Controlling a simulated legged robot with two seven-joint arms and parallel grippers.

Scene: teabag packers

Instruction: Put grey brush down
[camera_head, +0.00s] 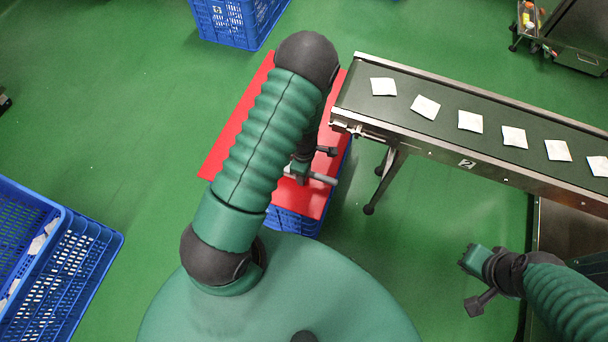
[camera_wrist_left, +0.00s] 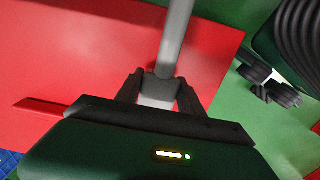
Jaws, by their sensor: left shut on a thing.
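The grey brush (camera_wrist_left: 176,40) shows as a grey bar in the left wrist view, held between the two dark fingers of my left gripper (camera_wrist_left: 160,92). In the head view a short length of the grey brush (camera_head: 322,178) sticks out beside the left gripper (camera_head: 300,172), over the red board (camera_head: 236,128). My left arm hides much of the gripper and board. The brush's far end is out of the wrist view, and I cannot tell whether it touches the board. My right gripper (camera_head: 480,284) hangs over the floor at the lower right, apart from the brush; its jaw opening is unclear.
The red board lies over a blue crate (camera_head: 292,222). A conveyor (camera_head: 450,150) with several white teabags runs to the right. Blue crates stand at the lower left (camera_head: 85,262) and at the top (camera_head: 236,22). Green floor is clear left of the board.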

